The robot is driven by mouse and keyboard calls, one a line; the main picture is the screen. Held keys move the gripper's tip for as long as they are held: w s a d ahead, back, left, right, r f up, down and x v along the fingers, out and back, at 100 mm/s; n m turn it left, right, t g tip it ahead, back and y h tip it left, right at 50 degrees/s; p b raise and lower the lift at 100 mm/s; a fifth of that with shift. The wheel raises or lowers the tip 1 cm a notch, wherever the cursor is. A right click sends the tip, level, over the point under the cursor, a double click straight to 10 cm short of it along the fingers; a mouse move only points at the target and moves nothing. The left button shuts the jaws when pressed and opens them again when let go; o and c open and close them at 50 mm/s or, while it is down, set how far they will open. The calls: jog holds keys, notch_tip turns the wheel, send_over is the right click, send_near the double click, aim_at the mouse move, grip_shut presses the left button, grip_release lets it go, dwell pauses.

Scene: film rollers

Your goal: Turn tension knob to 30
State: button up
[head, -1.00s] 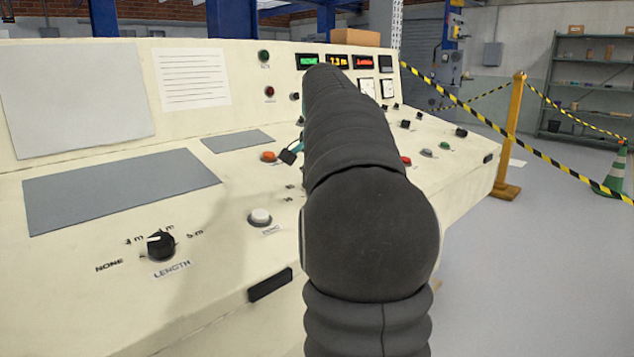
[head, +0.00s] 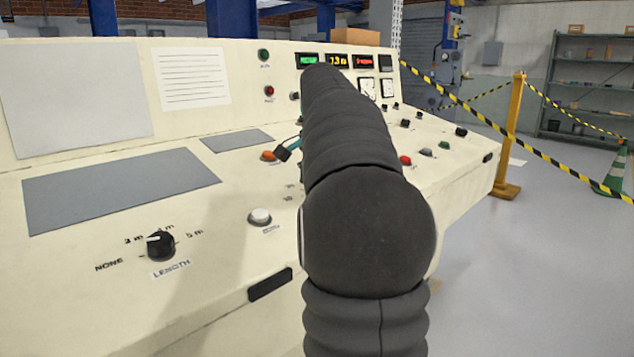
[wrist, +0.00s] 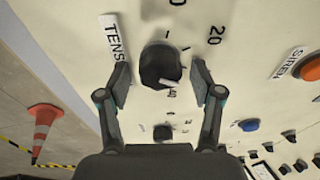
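The tension knob (wrist: 160,66) is a round black knob on the cream panel in the wrist view, beside a partly hidden label reading "TENS". A "20" shows to its upper right and what looks like "40" below it. A small pale mark shows at its lower right edge, but I cannot tell its exact reading. My gripper (wrist: 162,80) is open, with one finger on each side of the knob. Gaps show between fingers and knob. In the head view my arm hides the knob; only a dark fingertip shows left of the arm.
A second black knob (wrist: 162,132) lies between my fingers nearer the wrist. An orange button (wrist: 311,68) labelled "SIREN" and a blue button (wrist: 249,125) are to the right. The length knob (head: 160,246) and white button (head: 260,217) are at the panel's front left.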

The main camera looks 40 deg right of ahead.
jog(key=v, duration=1.2)
dwell(0.6)
